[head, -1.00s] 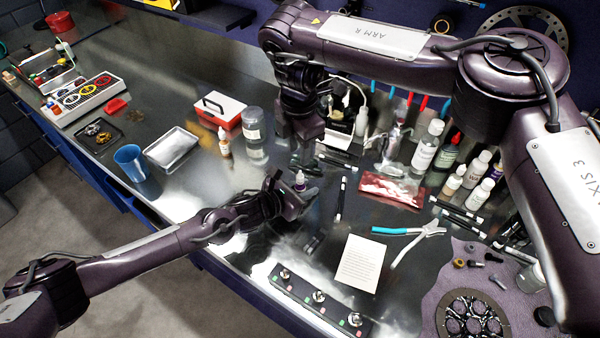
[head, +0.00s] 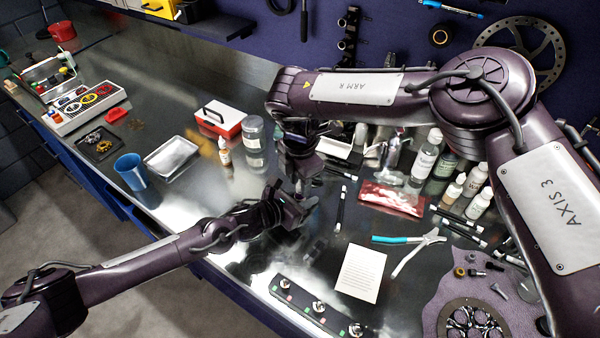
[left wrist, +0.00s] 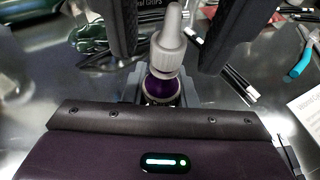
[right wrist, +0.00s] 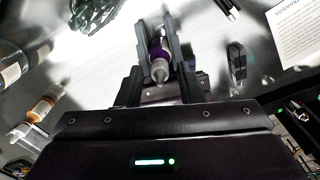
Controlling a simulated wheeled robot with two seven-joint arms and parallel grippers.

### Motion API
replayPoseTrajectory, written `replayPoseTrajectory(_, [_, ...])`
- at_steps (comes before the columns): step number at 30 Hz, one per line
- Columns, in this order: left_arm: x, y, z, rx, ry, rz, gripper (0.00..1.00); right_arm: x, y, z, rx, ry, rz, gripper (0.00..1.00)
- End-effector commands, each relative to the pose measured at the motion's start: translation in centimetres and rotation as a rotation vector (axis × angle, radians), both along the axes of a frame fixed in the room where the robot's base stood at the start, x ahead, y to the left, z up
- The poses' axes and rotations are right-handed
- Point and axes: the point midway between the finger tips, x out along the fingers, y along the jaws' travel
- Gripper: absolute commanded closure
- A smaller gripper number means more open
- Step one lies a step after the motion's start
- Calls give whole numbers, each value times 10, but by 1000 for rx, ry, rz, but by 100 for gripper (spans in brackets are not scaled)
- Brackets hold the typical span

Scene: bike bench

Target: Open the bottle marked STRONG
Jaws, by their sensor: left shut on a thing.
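A small dropper bottle with a purple body and a grey pointed cap (left wrist: 168,45) stands upright between the fingers of my left gripper (left wrist: 160,95). The left gripper is shut on its body low over the bench. My right gripper (right wrist: 160,45) comes from above, its dark fingers spread on either side of the cap with gaps. It is open. The bottle also shows in the right wrist view (right wrist: 160,68), nozzle toward the camera. In the head view the arms hide most of it. I cannot read its marking.
Several bottles (head: 425,157) stand at the back right. A red packet (head: 392,198), pliers (head: 408,240) and a printed sheet (head: 361,272) lie to the right. A switch strip (head: 318,306) lies in front. A metal tray (head: 171,158) and blue cup (head: 131,171) stand left.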

Motion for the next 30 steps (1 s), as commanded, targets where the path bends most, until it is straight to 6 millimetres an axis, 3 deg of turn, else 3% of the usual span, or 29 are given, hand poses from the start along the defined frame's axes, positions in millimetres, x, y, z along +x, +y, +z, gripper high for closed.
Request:
replayPoseTrajectory(6, [0, 0, 0, 0, 0, 0, 100, 0, 0, 0, -1, -1, 0, 66])
replayPoseTrajectory(14, [0, 0, 0, 0, 0, 0, 100, 0, 0, 0, -1, -1, 0, 99])
replayPoseTrajectory(20, [0, 0, 0, 0, 0, 0, 100, 0, 0, 0, -1, -1, 13, 100])
replayPoseTrajectory(30, [0, 0, 0, 0, 0, 0, 100, 0, -1, 0, -2, 0, 473, 100])
